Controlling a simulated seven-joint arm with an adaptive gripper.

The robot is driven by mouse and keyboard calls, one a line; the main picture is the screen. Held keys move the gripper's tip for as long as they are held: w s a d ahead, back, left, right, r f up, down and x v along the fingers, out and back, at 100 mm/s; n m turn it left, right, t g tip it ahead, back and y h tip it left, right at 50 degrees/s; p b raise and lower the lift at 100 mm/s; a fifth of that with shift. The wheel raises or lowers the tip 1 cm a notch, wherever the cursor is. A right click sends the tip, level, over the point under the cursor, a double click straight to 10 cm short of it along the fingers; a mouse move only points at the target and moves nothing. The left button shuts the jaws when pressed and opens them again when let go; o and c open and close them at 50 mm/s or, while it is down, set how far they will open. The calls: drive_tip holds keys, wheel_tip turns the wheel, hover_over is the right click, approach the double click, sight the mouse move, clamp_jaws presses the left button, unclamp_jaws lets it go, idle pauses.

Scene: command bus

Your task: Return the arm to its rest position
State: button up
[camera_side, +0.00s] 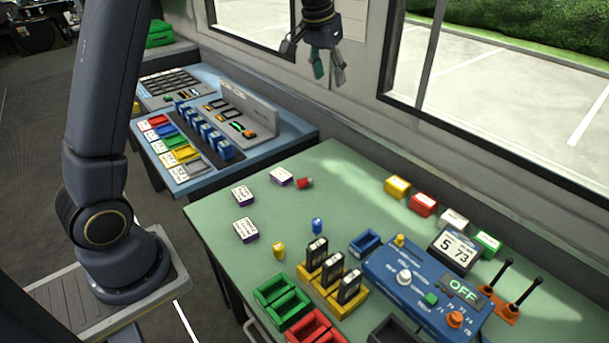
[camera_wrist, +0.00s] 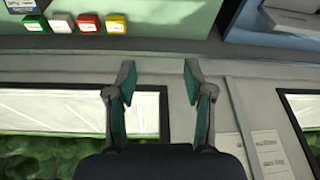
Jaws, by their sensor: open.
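My gripper (camera_side: 328,66) hangs in the air at the top of the side view, in front of the wall between the two windows. It is high above the far side of the green table (camera_side: 225,215). In the wrist view my gripper (camera_wrist: 158,80) shows two grey fingers with teal pads, spread apart with nothing between them. My arm rises at the left of the side view and leaves the picture at the top, so its middle part is hidden.
The green table bears a blue control box (camera_side: 420,285), green bins (camera_side: 282,300), a red bin (camera_side: 316,328), black radios in a yellow rack (camera_side: 345,300) and several coloured blocks. A blue console (camera_side: 290,128) stands behind. The air around my gripper is clear.

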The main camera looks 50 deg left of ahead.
drive_tip(key=s+d+r+m+t, duration=0.1)
drive_tip(key=s+d+r, duration=0.25)
drive_tip(key=s, duration=0.45)
drive_tip(key=s+d+r+t, duration=0.1)
drive_tip(key=s+d+r, duration=0.1)
drive_tip(key=s+r, duration=0.5)
drive_tip(key=s+d+f, duration=0.2)
drive_tip(key=s+f, duration=0.9)
drive_tip(key=s, duration=0.4)
drive_tip(key=shift+s+f+h, duration=0.25)
drive_tip(key=shift+f+h, duration=0.05)
drive_tip(key=shift+f, duration=0.1)
drive_tip(key=shift+o, duration=0.6)
drive_tip(key=shift+m, duration=0.3)
